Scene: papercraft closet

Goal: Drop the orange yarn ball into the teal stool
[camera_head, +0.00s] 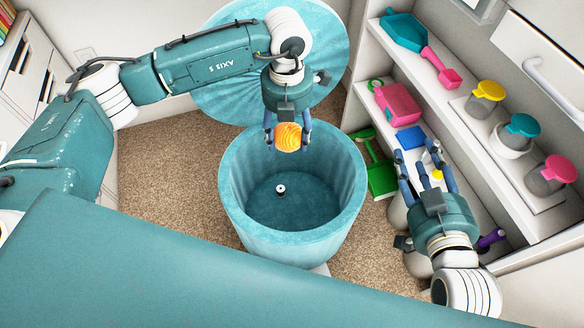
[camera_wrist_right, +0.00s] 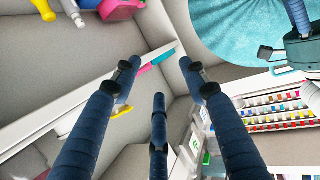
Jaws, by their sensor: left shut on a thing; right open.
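The orange yarn ball (camera_head: 288,137) is held between the fingers of my left gripper (camera_head: 288,138), which is shut on it. The ball hangs above the far part of the opening of the teal stool (camera_head: 345,205). The stool is a round open tub with a small dark-and-white object (camera_head: 281,188) on its inner floor. My right gripper (camera_head: 425,170) is open and empty, in front of the shelves to the right of the stool. Its spread fingers also show in the right wrist view (camera_wrist_right: 160,90), with nothing between them.
A round teal lid or cushion (camera_head: 225,95) leans behind the stool. Shelves at right hold a teal dustpan (camera_head: 404,31), a pink container (camera_head: 398,103) and several lidded jars (camera_head: 487,93). A green dustpan (camera_head: 381,178) stands by the lower shelf. Beige carpet (camera_head: 165,175) is clear left of the stool.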

